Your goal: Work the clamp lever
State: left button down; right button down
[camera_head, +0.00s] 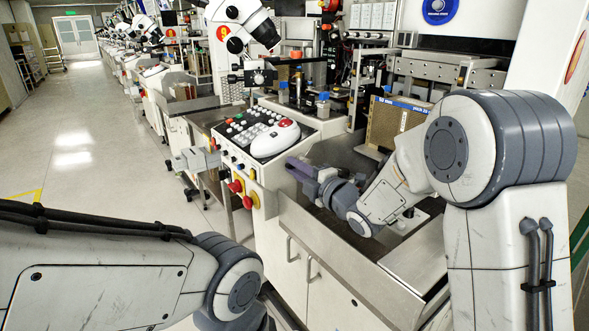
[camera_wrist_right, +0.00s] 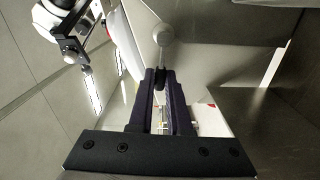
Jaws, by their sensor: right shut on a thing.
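My right gripper (camera_head: 303,172) is low over the metal work surface, just right of the control console. In the right wrist view its two purple fingers (camera_wrist_right: 160,88) are closed together on a small dark piece (camera_wrist_right: 160,77), which I take to be the clamp lever. The fingers hide most of it. A pale rounded knob (camera_wrist_right: 163,35) shows just beyond the fingertips; I cannot tell whether it belongs to the lever. In the head view the lever cannot be made out behind the gripper.
The control console (camera_head: 236,150) with keys, a white mouse-shaped device (camera_head: 275,139) and red and yellow knobs stands left of the gripper. A brown box (camera_head: 396,124) with a blue edge stands behind my right forearm. A microscope (camera_head: 240,20) is above. The left aisle floor is clear.

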jog(key=m, duration=0.1)
jog(key=r+m, duration=0.1)
jog(key=m+p, duration=0.1)
jog(key=m, duration=0.1)
jog(key=shift+w+d+r, duration=0.1)
jog(key=shift+d+r, duration=0.15)
jog(key=shift+r, duration=0.1)
jog(key=m, duration=0.1)
jog(key=r+m+p, duration=0.1)
jog(key=m+p, duration=0.1)
jog(key=shift+w+d+r+m, duration=0.15)
jog(key=shift+w+d+m, duration=0.1)
jog(key=shift+d+m, duration=0.1)
jog(key=m, duration=0.1)
jog(key=m+p, duration=0.1)
jog(key=m, duration=0.1)
jog(key=d+r+m+p, duration=0.1)
jog(key=shift+w, duration=0.4)
jog(key=shift+w+d+m+p, duration=0.25)
jog(key=shift+m+p, duration=0.35)
jog(key=shift+m, duration=0.35)
jog(key=shift+w+d+m+p, duration=0.1)
jog(key=shift+d+m+p, duration=0.35)
jog(key=shift+m, duration=0.45)
jog(key=c, duration=0.9)
grip_release()
jog(key=shift+o, duration=0.2)
jog(key=shift+a+r, duration=0.1)
